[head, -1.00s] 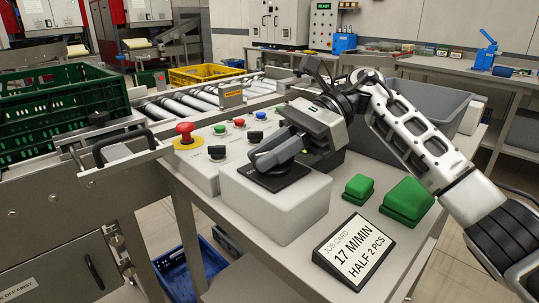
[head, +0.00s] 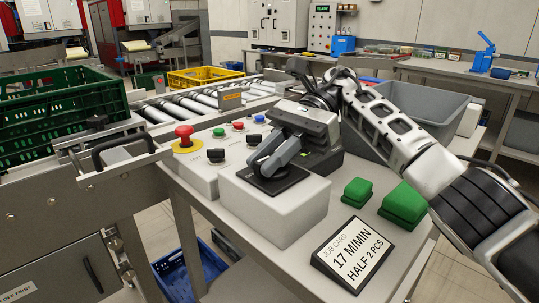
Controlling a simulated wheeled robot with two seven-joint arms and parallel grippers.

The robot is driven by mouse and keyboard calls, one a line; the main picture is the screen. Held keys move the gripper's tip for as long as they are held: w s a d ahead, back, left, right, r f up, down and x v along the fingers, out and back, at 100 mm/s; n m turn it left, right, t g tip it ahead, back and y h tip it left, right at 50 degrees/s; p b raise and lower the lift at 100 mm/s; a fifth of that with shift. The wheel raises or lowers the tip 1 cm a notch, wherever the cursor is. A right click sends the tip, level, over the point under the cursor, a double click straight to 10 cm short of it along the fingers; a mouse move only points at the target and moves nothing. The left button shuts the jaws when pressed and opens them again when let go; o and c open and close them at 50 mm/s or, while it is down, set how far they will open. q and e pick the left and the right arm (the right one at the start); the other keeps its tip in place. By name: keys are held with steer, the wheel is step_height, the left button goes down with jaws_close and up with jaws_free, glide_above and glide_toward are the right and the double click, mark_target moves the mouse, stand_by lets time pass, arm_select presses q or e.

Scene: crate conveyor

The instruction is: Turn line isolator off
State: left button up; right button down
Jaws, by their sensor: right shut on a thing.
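The line isolator is a white box (head: 262,213) on the near part of the metal bench, with a black plate (head: 285,184) on its top. My right gripper (head: 264,162) reaches down onto the plate from above and behind. It is shut on the isolator's dark handle. The fingers hide most of the handle, so its exact angle is hard to read. My left gripper is not in view.
A control panel with a red emergency button (head: 184,133) and small knobs stands left of the isolator. Green blocks (head: 405,201) and a job card (head: 352,254) lie to its right. A grey bin (head: 435,112) stands behind my right arm. A roller conveyor (head: 185,105) runs behind.

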steer(key=c, duration=1.3)
jaws_free()
steer(key=shift+f, duration=0.1)
steer(key=shift+c, duration=0.2)
steer(key=shift+r, duration=0.6)
steer(key=s+r+b, duration=0.1)
steer(key=s+r, duration=1.1)
steer(key=s, duration=0.2)
steer(key=shift+b, duration=0.3)
